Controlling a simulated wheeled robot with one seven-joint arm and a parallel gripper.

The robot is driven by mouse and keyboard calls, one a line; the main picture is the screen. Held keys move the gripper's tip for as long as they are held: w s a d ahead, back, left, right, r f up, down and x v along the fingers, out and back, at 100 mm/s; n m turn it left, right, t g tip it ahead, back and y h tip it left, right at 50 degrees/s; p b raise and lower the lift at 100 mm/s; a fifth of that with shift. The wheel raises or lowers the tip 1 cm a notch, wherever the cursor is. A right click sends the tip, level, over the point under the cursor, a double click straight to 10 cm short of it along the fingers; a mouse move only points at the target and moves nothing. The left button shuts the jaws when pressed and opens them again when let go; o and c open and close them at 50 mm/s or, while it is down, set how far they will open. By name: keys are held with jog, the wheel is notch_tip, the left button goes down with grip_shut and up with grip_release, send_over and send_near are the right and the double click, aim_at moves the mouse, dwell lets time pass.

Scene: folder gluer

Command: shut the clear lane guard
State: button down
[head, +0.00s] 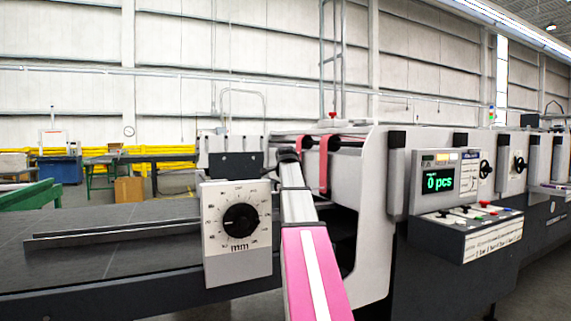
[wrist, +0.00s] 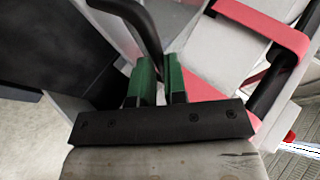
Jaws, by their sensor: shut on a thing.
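My gripper (wrist: 160,78) shows in the wrist view with two green finger pads close together. A black curved bar (wrist: 149,28) runs down between the pads, and they are shut on it. The bar looks like a handle; its lower end is hidden between the fingers. I cannot make out the clear panel of the lane guard in either view, so its angle cannot be told. In the head view my gripper (head: 288,155) is small and dark at the far end of my pink and white arm, beside the machine's infeed.
Red belts (wrist: 265,25) and a dark roller lie close to the right of my gripper. In the head view, a dial box (head: 237,222) stands left of my arm on the dark feed table (head: 110,262). The counter panel (head: 441,178) is at the right.

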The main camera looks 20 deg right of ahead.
notch_tip(320, 180, down, 7)
jog(key=s, duration=0.2)
jog(key=shift+f+t, duration=0.2)
jog(key=shift+t, duration=0.1)
jog(key=shift+f, duration=0.1)
jog(key=c, duration=1.2)
grip_release()
jog(key=shift+o, duration=0.2)
jog(key=shift+w, duration=0.1)
jog(key=shift+r, duration=0.2)
jog(key=v, duration=1)
jog(key=shift+s+a, duration=0.2)
jog(key=shift+s, duration=0.05)
jog(key=shift+r, duration=0.15)
